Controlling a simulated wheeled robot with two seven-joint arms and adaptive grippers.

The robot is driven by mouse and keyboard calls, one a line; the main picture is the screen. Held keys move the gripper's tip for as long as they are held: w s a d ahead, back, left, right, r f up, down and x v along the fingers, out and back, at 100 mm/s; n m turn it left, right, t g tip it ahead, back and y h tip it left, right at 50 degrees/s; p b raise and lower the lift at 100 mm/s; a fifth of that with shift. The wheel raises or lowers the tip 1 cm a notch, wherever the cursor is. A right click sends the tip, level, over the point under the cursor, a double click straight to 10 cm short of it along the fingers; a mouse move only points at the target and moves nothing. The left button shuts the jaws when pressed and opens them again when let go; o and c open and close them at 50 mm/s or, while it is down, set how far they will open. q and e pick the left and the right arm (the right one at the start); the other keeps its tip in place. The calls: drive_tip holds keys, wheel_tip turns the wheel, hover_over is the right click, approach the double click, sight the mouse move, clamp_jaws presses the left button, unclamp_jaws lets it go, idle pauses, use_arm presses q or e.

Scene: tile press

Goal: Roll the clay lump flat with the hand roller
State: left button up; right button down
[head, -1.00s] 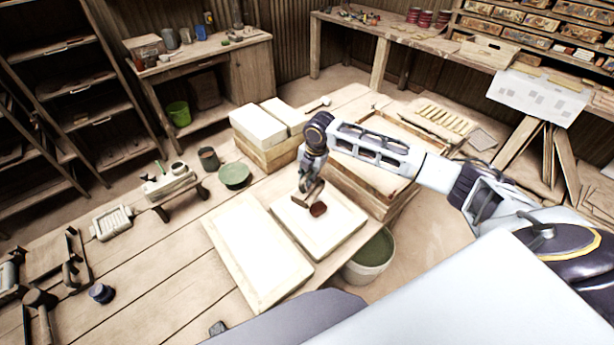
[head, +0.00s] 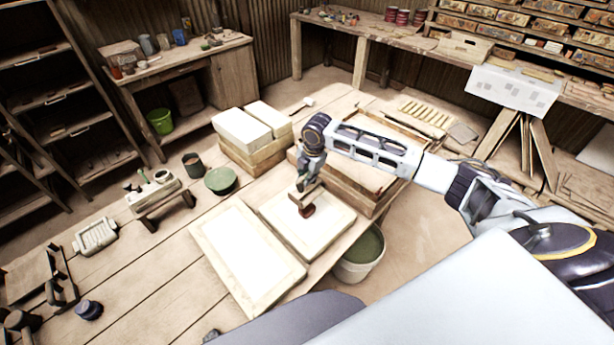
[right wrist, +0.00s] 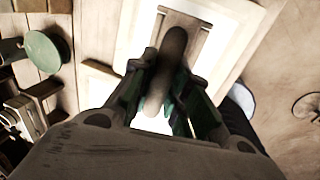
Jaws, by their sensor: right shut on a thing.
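The clay lump (head: 307,211) is a small reddish-brown blob on the right of two pale boards (head: 333,222). My right gripper (head: 308,186) is over that board, shut on the hand roller (head: 303,194), a brown cylinder. The roller is directly above the clay and partly covers it. I cannot tell whether they touch. In the right wrist view the roller (right wrist: 174,45) lies lengthwise between the dark green fingers of the gripper (right wrist: 165,78), and the clay cannot be made out. My left gripper is not in view.
A second pale board (head: 245,255) lies to the left. Stacked white blocks (head: 242,130) and a wooden frame (head: 375,180) stand behind. A green bowl (head: 220,180) is on the table, and a bucket (head: 360,255) stands off its right edge. The table's left part has free room.

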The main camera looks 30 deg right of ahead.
sight(310, 189)
idle(0.3)
drive_tip(key=shift+f, duration=0.1)
drive_tip(key=shift+f, duration=2.35)
drive_tip(key=shift+f+b, duration=0.45)
drive_tip(key=shift+f, duration=0.75)
drive_tip(key=shift+s, duration=0.15)
drive_tip(key=shift+s+d+f+p, duration=0.1)
drive_tip(key=shift+s+f+p, duration=0.05)
drive_tip(key=shift+s+p, duration=0.3)
drive_tip(key=shift+s+d, duration=0.1)
drive_tip(key=shift+s, duration=0.2)
drive_tip(key=shift+w, duration=0.15)
